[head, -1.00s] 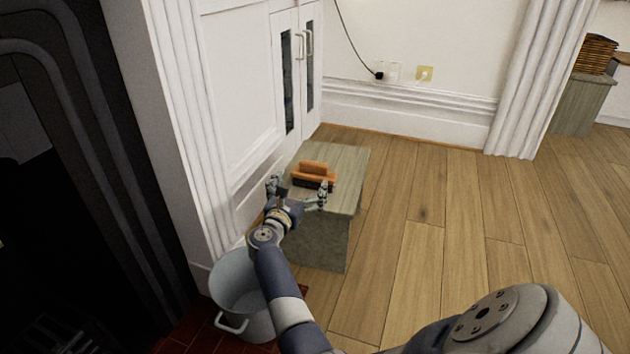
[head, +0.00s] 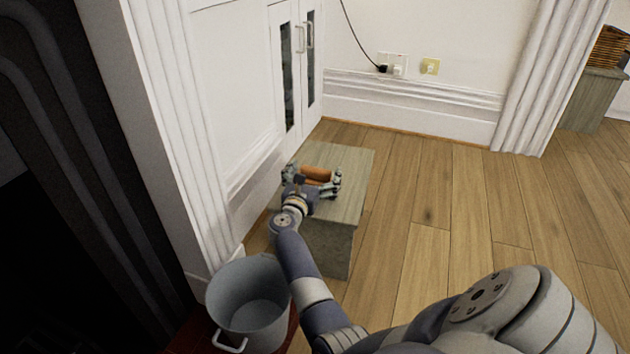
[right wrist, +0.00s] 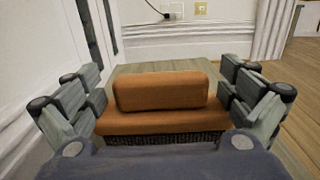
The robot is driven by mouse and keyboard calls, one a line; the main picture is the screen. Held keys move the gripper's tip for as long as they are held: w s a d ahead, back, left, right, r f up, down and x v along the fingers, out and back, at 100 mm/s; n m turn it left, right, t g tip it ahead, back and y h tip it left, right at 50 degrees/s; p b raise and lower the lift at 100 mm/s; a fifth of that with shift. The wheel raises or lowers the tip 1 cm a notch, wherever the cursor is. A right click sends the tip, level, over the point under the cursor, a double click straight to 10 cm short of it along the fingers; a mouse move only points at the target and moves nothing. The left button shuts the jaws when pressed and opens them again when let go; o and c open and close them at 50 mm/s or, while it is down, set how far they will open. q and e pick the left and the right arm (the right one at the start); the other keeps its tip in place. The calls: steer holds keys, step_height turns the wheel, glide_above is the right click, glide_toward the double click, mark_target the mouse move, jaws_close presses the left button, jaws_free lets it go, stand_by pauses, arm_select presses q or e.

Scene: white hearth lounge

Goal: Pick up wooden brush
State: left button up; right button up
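The wooden brush (head: 316,174) is orange-brown with dark bristles and lies on top of a grey-green wooden block (head: 346,200). In the right wrist view the brush (right wrist: 160,103) fills the middle, its raised handle upward and bristles down. My right gripper (head: 314,181) is open around the brush, with one finger at each end. In the right wrist view its fingers (right wrist: 165,100) stand apart on both sides, with a small gap to the handle. Part of the brush is hidden behind the gripper in the head view. My left gripper is not in view.
A grey metal bucket (head: 249,306) stands in front of the block at lower left. A white cabinet (head: 245,80) is close on the block's left. Open wooden floor (head: 440,220) lies to the right. A dark fireplace (head: 60,200) is at far left.

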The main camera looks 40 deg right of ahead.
steer(key=c, duration=1.2)
